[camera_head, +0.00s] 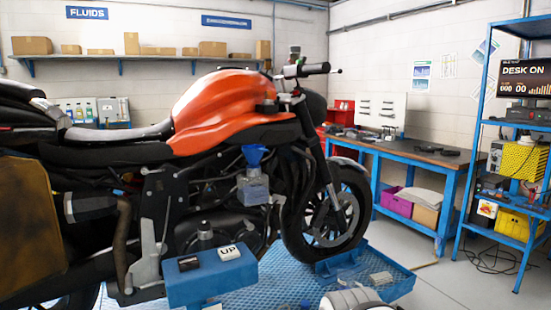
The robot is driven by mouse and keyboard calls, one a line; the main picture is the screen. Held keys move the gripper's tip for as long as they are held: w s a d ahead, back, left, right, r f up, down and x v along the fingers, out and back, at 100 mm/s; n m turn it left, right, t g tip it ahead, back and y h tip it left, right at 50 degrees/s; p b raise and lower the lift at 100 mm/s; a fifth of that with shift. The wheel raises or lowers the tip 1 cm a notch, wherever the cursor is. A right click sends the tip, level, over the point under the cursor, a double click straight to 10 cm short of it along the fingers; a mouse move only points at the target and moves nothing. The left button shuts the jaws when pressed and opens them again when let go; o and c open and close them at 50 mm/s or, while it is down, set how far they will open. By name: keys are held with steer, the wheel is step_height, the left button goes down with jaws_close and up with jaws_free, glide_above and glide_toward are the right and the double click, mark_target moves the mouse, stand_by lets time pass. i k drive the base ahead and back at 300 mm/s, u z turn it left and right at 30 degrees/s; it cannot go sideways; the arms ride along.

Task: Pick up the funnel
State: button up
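A blue funnel (254,154) shows in front of the motorcycle's engine, near the middle of the head view. Its wide mouth faces up. Just below it is a clear, bluish container (253,190); the funnel's lower end seems to meet its top, but I cannot tell whether it sits inside. What supports the container is unclear. My gripper is not in view. A white and dark rounded part at the bottom edge may be a link of my arm.
The orange motorcycle (215,104) stands on a blue textured platform (235,285). A blue box (212,280) with an "UP" button is in front of it. A workbench (425,152) and blue shelving (478,130) stand right.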

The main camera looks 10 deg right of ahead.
mark_target(254, 153)
steer(key=z, duration=0.1)
steer(key=i, duration=1)
steer(key=z, duration=0.05)
